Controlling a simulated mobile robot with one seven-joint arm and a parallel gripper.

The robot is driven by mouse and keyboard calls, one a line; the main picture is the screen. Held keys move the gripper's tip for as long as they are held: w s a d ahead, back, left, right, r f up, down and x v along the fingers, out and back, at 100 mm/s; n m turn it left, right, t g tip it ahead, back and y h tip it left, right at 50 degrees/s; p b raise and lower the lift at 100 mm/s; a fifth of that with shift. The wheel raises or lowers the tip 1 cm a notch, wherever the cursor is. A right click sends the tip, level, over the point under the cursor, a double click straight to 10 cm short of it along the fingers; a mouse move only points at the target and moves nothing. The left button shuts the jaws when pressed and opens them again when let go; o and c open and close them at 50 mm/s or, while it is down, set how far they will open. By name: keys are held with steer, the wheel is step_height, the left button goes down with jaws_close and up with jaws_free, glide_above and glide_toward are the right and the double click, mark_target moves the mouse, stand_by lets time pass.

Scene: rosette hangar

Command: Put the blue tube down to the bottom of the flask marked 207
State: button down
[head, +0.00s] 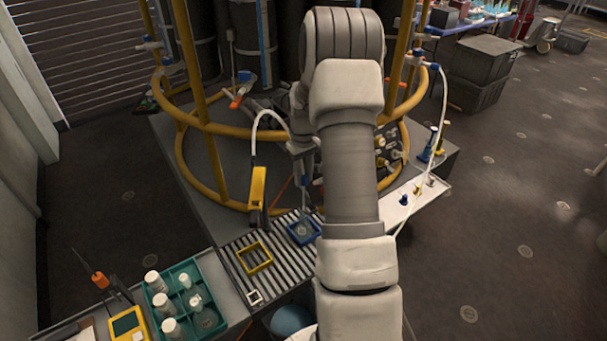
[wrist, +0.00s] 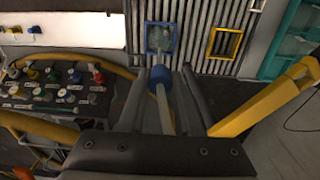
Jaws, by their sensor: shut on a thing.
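In the wrist view my gripper (wrist: 162,88) is shut on a slim tube with a blue collar (wrist: 160,75), the blue tube. A pale length of it (wrist: 166,115) runs back between the fingers. Beyond the collar, a clear flask (wrist: 159,44) stands inside a blue square frame (wrist: 148,48). No number on it is readable. In the head view the blue frame (head: 291,235) lies on the slatted deck, and my gripper (head: 304,165) is above it, partly hidden by my arm. I cannot tell whether the tube's end is inside the flask.
An empty yellow frame (head: 254,258) and a small white frame (head: 254,297) lie on the deck. A yellow handpiece (head: 257,190) with a white hose stands close left of my gripper. Yellow rails (head: 200,120) surround the column. A teal rack (head: 208,320) holds several white-capped bottles.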

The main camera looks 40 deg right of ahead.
mark_target(304, 210)
steer(key=shift+f, duration=0.1)
steer(key=shift+f, duration=0.25)
steer(key=shift+f+b, duration=0.1)
steer(key=shift+b, duration=0.25)
steer(key=shift+f+b, duration=0.55)
steer(key=shift+f, duration=0.45)
steer(key=shift+f+b, duration=1.25)
steer(key=shift+f, duration=0.7)
steer(key=shift+f+b, duration=1.35)
steer(key=shift+f, duration=0.6)
